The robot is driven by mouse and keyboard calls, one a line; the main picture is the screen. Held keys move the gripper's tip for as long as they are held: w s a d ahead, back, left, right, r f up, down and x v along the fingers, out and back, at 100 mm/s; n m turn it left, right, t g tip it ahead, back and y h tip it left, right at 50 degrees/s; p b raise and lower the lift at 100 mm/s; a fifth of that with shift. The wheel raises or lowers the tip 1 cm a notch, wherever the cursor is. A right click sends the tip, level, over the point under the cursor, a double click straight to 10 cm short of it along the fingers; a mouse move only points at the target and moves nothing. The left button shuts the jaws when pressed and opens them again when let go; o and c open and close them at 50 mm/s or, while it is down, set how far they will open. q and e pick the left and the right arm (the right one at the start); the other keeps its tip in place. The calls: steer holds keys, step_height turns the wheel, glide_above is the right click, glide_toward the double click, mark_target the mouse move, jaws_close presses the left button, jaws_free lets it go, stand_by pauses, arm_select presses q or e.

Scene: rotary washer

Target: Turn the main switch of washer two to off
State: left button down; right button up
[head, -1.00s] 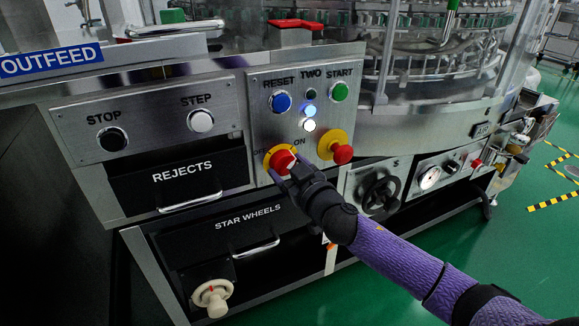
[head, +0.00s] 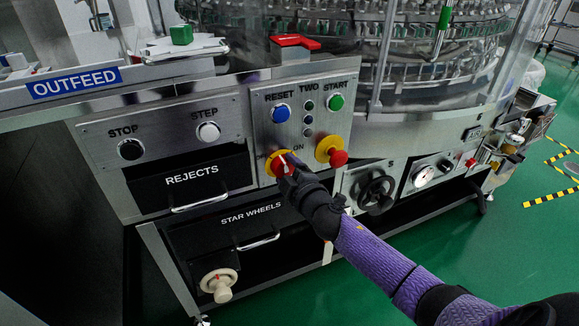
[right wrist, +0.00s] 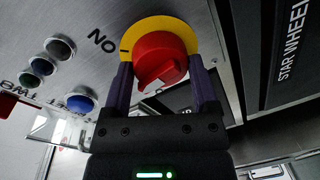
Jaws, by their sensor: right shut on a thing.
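The main switch, a red knob (head: 281,164) on a yellow ring, sits low on the steel panel (head: 265,140) marked TWO. My right gripper (head: 290,170) reaches it from the lower right and is shut on the knob. In the right wrist view the fingers of my right gripper (right wrist: 166,95) stand on either side of the red knob (right wrist: 160,57). The word ON and a black tick on the ring show there at the left. The OFF lettering is hidden. My left gripper is not in view.
A red mushroom button (head: 337,158) on a yellow ring is close right of the switch. Blue RESET (head: 281,113) and green START (head: 336,102) buttons are above. A black handwheel (head: 377,194) is to the lower right. Drawers (head: 190,178) are at the left.

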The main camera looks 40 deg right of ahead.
steer(key=n, duration=0.2)
steer(key=shift+r+n+p, duration=0.1)
steer(key=shift+n+p, duration=0.2)
steer(key=shift+p, duration=0.1)
steer(key=n, duration=0.3)
steer(key=shift+a+g+h+p, duration=0.1)
steer(key=shift+g+h+p, duration=0.2)
steer(key=shift+h+p, duration=0.1)
steer(key=shift+n, duration=0.4)
steer(key=o, duration=1.1)
